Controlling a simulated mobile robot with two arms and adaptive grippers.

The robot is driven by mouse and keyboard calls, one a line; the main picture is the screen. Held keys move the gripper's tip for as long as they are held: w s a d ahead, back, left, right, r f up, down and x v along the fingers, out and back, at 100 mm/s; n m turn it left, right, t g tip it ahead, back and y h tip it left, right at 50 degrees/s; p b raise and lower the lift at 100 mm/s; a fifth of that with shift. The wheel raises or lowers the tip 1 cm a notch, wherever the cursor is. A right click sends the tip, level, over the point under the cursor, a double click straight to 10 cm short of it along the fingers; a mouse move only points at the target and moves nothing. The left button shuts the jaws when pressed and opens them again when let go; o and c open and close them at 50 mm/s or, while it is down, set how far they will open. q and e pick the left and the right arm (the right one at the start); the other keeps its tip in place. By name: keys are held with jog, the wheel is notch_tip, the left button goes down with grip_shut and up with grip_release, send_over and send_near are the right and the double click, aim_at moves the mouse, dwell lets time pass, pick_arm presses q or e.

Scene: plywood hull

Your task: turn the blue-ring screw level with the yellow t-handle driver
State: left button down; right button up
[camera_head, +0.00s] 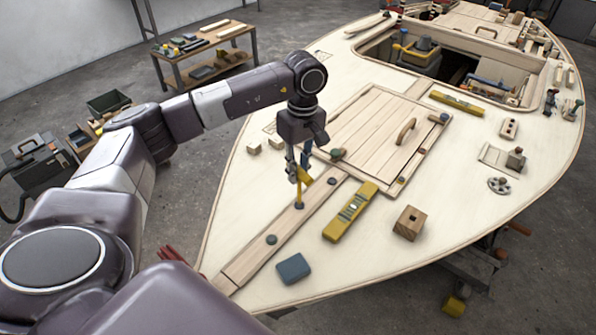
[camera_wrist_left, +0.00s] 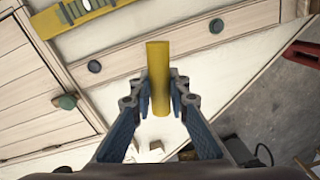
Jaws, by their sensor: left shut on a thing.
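My left gripper (camera_head: 298,172) is over the plank (camera_head: 252,258) on the pale plywood deck. It is shut on the yellow t-handle driver (camera_head: 299,193), whose shaft points down to the plank. In the left wrist view the driver's yellow bar (camera_wrist_left: 158,75) stands out between the fingers (camera_wrist_left: 159,108). A small bluish spot (camera_head: 299,206) shows at the shaft's foot; I cannot tell whether the tip is seated in the screw. Other dark round screw heads on the plank lie above (camera_head: 332,181) and below (camera_head: 271,239) the driver. My right gripper is not in view.
A yellow spirit level (camera_head: 338,229) lies right of the plank. A blue-grey block (camera_head: 293,268) and a wooden block with a hole (camera_head: 409,223) lie nearer. A hatch panel with a handle (camera_head: 405,131) is behind. The deck's front right is mostly clear.

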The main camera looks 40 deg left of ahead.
pick_arm(q)
jog(key=shift+f+m+b, duration=0.1)
jog(key=shift+m+b, duration=0.45)
jog(key=shift+m, duration=0.45)
jog(key=m+b, duration=0.1)
jog(key=m, duration=0.4)
jog(key=shift+w+d+b, duration=0.15)
jog(key=shift+d+b, duration=0.05)
jog(key=shift+b, duration=0.15)
jog(key=m+b, duration=0.1)
jog(key=m, duration=0.4)
jog(key=shift+d+t, duration=0.1)
jog(key=shift+t, duration=0.3)
jog(key=shift+m+b, duration=0.45)
jog(key=shift+m, duration=1.05)
